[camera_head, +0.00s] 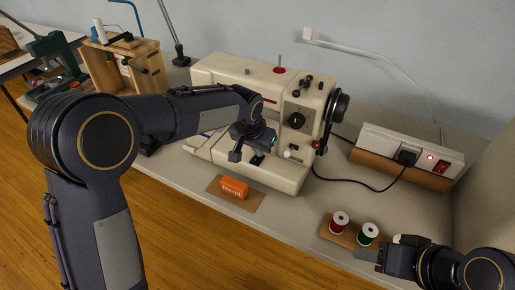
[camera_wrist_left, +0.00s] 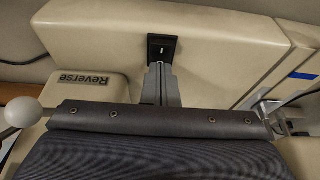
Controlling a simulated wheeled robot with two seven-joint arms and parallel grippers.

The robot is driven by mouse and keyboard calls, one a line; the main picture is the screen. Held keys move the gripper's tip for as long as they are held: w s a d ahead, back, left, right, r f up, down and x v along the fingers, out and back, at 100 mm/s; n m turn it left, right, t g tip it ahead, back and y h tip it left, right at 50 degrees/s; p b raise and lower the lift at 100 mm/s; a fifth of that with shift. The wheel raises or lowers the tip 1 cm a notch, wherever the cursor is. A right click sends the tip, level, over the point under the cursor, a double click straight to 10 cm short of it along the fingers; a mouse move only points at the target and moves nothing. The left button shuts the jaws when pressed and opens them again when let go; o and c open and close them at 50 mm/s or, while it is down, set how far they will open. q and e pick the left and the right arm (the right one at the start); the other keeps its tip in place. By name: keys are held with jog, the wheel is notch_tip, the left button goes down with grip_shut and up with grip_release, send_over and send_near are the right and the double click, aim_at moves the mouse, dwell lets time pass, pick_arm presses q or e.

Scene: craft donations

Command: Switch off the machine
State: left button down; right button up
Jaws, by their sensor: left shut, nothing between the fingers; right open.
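The machine is a cream sewing machine (camera_head: 235,75) standing on the table. In the left wrist view, a small black rocker switch (camera_wrist_left: 162,48) with a white mark sits on its cream surface. My left gripper (camera_head: 259,150) is shut and empty, low at the front of the machine. Its fingertips (camera_wrist_left: 161,72) point at the switch and reach its near edge; I cannot tell whether they touch it. A raised block marked "Reverse" (camera_wrist_left: 87,80) is beside the switch. My right gripper (camera_head: 370,254) is open at the table's front right, near the thread spools.
A white power strip (camera_head: 385,140) with a lit red lamp and a black plug stands on the right. A wooden box (camera_head: 125,75) stands at the left.

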pick_arm(q)
jog(key=shift+s+a+f, duration=0.1)
jog(key=shift+s+f, duration=0.15)
jog(key=shift+f, duration=0.05)
jog(key=shift+s, duration=0.2)
jog(key=shift+s+a, duration=0.25)
jog(key=shift+s, duration=0.2)
notch_tip(320, 180, up, 6)
jog(key=p, duration=0.4)
jog(key=shift+s+a+f, duration=0.15)
jog(key=r+b, duration=0.1)
notch_tip(320, 180, up, 7)
send_over(253, 161)
jog(key=s+a, duration=0.1)
jog(key=s, duration=0.2)
jog(key=shift+r, duration=0.1)
